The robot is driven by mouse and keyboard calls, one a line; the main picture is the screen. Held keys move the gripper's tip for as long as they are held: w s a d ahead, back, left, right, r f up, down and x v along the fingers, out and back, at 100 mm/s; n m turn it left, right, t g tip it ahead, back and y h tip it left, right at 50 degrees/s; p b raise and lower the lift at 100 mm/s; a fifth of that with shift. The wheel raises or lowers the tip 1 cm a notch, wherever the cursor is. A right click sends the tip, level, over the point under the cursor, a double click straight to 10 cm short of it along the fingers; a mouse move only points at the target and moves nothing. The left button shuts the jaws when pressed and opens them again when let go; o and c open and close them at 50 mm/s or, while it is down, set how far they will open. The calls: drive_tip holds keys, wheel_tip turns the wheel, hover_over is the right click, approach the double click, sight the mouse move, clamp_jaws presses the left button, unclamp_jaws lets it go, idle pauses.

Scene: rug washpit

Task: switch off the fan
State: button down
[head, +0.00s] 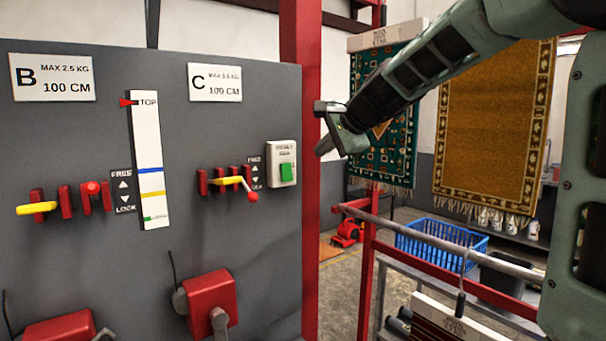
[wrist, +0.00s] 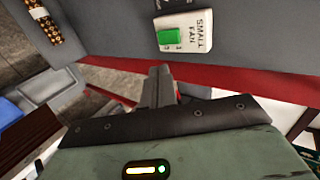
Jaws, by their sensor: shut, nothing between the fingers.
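A white switch plate (head: 282,150) with a green rocker (head: 287,172) is at the right edge of the grey panel. In the wrist view the plate (wrist: 199,32) reads "SMALL FAN", and its green rocker (wrist: 168,37) sits near its left end. I cannot tell which side of the rocker is pressed in. My gripper (head: 322,150) is shut and empty, to the right of the plate in the head view and apart from it. In the wrist view the closed fingers (wrist: 157,78) are below the rocker, with a gap between.
A red post (head: 301,110) stands between the panel and my gripper in the head view. A yellow lever with a red knob (head: 252,196) sticks out left of the switch. A red rail, hanging rugs (head: 492,120) and a blue basket (head: 436,240) are to the right.

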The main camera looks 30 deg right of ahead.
drive_tip(key=shift+s+d+f+b, duration=0.15)
drive_tip(key=shift+f+b, duration=0.3)
drive_tip(key=shift+b, duration=0.25)
drive_tip(key=p, duration=0.2)
approach(289, 178)
wheel_tip(289, 178, down, 2)
drive_tip(key=shift+w+a+f+p, duration=0.15)
drive_tip(key=shift+w+p, duration=0.3)
drive_tip(key=shift+w, duration=0.45)
drive_tip(key=shift+w+f+p, duration=0.25)
drive_tip(key=shift+w+p, duration=0.25)
drive_tip(key=shift+w, duration=0.35)
drive_tip(key=shift+w+a+f+p, duration=0.15)
drive_tip(key=shift+w+p, duration=0.3)
drive_tip(key=shift+w, duration=0.45)
drive_tip(key=shift+d+f, duration=0.1)
